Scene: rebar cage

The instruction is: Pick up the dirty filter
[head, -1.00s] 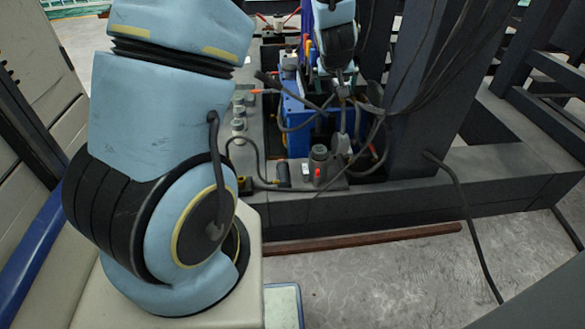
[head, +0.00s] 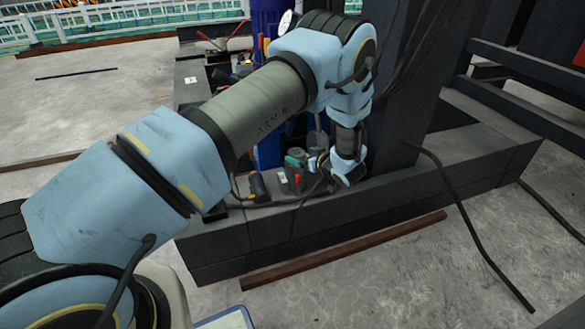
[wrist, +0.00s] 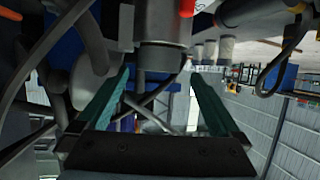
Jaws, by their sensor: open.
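My gripper (wrist: 158,75) is open in the wrist view, with one teal finger on each side. A grey metal cylinder (wrist: 163,42), which may be the dirty filter, lies ahead between the fingertips; I cannot tell whether they touch it. I see no dirt that marks it out. In the head view my gripper (head: 298,159) is low beside the dark column, and its teal finger covers most of the cylinder there. Several smaller pale-capped cylinders (wrist: 210,50) stand to the right in the wrist view.
Black hoses (wrist: 40,60) run close on the left of the wrist view, and another cable (wrist: 285,60) loops at the right. A dark column (head: 405,90) stands right of my gripper on a dark beam frame (head: 330,205). A brown bar (head: 345,250) lies on the open floor.

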